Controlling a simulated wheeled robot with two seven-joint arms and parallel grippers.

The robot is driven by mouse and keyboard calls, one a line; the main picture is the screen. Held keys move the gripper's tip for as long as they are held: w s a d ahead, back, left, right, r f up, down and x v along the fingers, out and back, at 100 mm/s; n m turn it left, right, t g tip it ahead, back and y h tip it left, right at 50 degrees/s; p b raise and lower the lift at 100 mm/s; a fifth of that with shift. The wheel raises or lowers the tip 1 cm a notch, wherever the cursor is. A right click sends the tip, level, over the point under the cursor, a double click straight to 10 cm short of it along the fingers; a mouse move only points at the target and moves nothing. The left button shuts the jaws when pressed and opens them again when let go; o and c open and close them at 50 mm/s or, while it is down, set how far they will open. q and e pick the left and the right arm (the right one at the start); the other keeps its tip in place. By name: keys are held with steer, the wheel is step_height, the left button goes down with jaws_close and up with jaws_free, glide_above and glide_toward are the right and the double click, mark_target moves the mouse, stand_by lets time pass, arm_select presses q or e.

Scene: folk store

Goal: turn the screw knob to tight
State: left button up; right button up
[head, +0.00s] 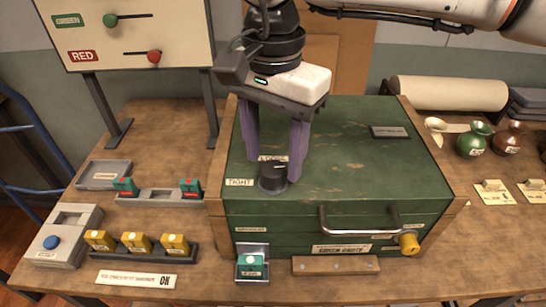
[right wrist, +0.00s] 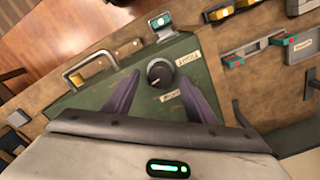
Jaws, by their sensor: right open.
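The screw knob (head: 273,178), black and round, stands on the green crate's lid near its front left corner. It also shows in the right wrist view (right wrist: 160,73). A TIGHT label (head: 240,182) lies left of it and a LOOSE label (head: 270,158) behind it, partly hidden by my fingers. A pale mark shows on the knob's top; its exact direction is hard to read. My right gripper (head: 275,165) points down above the knob, its purple fingers open. In the right wrist view (right wrist: 158,82) the knob appears between the fingertips, with gaps. My left gripper is not in view.
The green crate (head: 345,170) has a front handle (head: 360,219) and a yellow knob (head: 409,243). A green button (head: 251,262) stands before it. Yellow switches (head: 138,242) and a blue button box (head: 60,240) lie left. Vases (head: 474,140) stand right.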

steer(key=shift+f, duration=1.05)
steer(key=shift+c, duration=0.2)
steer(key=c, duration=1)
steer(key=shift+m, duration=0.3)
